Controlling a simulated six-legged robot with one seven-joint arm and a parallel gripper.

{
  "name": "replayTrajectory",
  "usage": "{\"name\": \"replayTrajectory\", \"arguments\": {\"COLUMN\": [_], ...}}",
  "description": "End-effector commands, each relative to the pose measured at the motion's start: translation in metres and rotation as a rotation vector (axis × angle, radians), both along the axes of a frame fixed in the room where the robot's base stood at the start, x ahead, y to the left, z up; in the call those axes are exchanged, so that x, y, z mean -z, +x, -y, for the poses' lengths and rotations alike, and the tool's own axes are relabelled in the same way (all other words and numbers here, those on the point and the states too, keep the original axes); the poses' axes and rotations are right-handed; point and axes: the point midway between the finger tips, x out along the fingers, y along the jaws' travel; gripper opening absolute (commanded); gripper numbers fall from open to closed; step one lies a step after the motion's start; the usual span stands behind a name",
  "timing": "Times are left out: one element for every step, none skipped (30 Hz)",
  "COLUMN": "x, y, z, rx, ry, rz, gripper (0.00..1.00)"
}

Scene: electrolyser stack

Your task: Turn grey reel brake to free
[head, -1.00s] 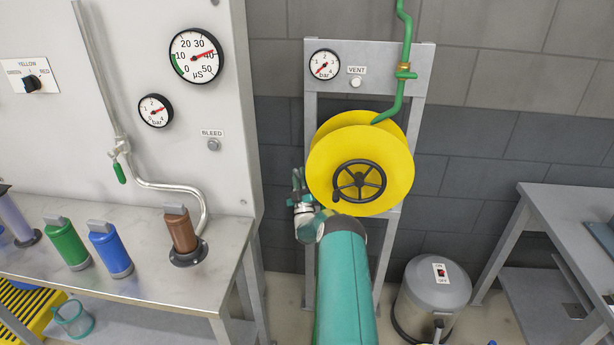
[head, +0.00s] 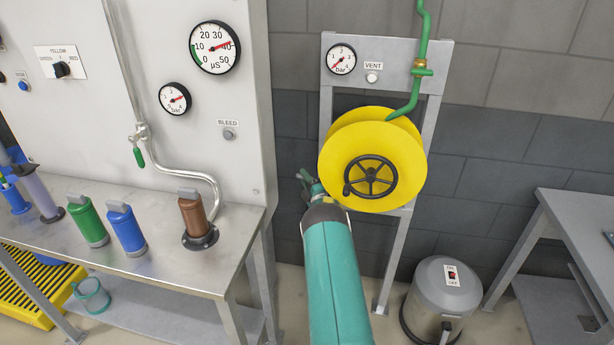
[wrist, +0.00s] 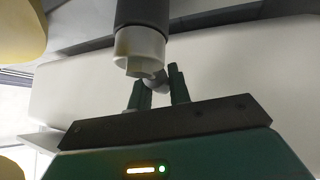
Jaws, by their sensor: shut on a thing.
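The yellow reel (head: 350,140) with a black handwheel (head: 371,177) hangs on the grey frame, right of my gripper (head: 306,180) in the head view. My gripper is at the reel's left side, small and partly hidden by my teal arm. In the wrist view, my two dark green fingers (wrist: 159,88) are shut on a small grey piece (wrist: 155,82). This piece sits at the end of a dark grey cylinder with a pale collar (wrist: 140,48), which appears to be the grey reel brake. Its setting marks are not visible.
The frame (head: 436,100) carries a bar gauge, a VENT button and a green hose (head: 412,98) running to the reel. A bench (head: 150,265) with coloured canisters stands left. A grey drum vessel (head: 442,300) with an ON/OFF switch stands on the floor, lower right.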

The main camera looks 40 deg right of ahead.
Motion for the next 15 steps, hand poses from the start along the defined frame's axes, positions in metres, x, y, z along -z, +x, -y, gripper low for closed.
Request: {"name": "replayTrajectory", "arguments": {"x": [0.004, 0.005, 0.006, 0.007, 0.008, 0.01, 0.011, 0.012, 0.013, 0.013, 0.014, 0.015, 0.015, 0.016, 0.016], "y": [-0.001, 0.0, 0.0, 0.0, 0.0, 0.0, -0.001, -0.001, -0.001, -0.001, -0.002, -0.002, -0.002, -0.002, -0.002], "z": [0.0, 0.0, 0.0, 0.0, -0.001, 0.0, 0.0, 0.0, 0.0, 0.0, 0.0, 0.0, 0.0, 0.0, 0.0], "rx": [-0.001, 0.0, -0.001, -0.001, -0.001, -0.001, 0.0, -0.001, 0.0, 0.0, 0.001, 0.001, 0.001, 0.001, 0.0], "ry": [-0.023, -0.034, -0.051, -0.062, -0.071, -0.083, -0.092, -0.1, -0.109, -0.114, -0.12, -0.126, -0.129, -0.132, -0.135], "rz": [-0.032, -0.047, -0.067, -0.081, -0.095, -0.112, -0.122, -0.132, -0.144, -0.152, -0.159, -0.168, -0.172, -0.176, -0.181], "gripper": [0.0, 0.0, 0.0, 0.0, 0.0, 0.0, 0.0, 0.0, 0.0, 0.0, 0.0, 0.0, 0.0, 0.0, 0.0]}}
